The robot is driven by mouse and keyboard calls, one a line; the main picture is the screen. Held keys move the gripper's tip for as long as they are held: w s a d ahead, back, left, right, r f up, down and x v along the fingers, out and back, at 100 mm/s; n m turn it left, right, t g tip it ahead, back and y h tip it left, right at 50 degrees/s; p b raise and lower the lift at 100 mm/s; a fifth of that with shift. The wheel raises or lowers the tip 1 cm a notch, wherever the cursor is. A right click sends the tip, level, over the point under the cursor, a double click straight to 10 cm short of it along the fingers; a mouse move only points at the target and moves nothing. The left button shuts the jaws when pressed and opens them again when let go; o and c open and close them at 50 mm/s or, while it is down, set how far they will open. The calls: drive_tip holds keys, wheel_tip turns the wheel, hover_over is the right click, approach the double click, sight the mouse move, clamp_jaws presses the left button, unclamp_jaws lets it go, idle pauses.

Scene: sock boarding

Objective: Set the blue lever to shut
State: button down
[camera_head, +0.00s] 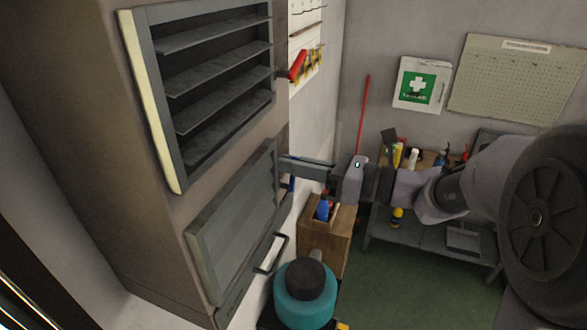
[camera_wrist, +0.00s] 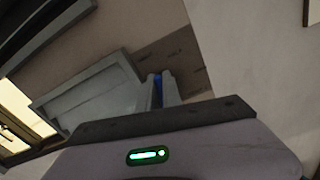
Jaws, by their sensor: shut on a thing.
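The blue lever (camera_wrist: 157,91) shows as a narrow blue strip between the two fingers of my gripper (camera_wrist: 160,84) in the wrist view. My gripper (camera_head: 286,169) is shut on it, at the right side of the tall brown cabinet, beside the lower grey panel (camera_head: 236,218). In the head view only a small blue piece of the lever (camera_head: 291,184) shows just below the fingertips. The fingers hide most of the lever, so its setting cannot be told.
A red handle (camera_head: 298,66) sticks out higher on the cabinet's right side, by the slatted opening (camera_head: 217,80). A dark bar handle (camera_head: 272,256) juts out below the panel. A teal canister (camera_head: 305,300) stands below my gripper. A wooden box (camera_head: 336,240) and workbench (camera_head: 432,240) are behind.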

drive_tip(key=c, duration=1.5)
unclamp_jaws()
drive_tip(key=shift+w, duration=0.1)
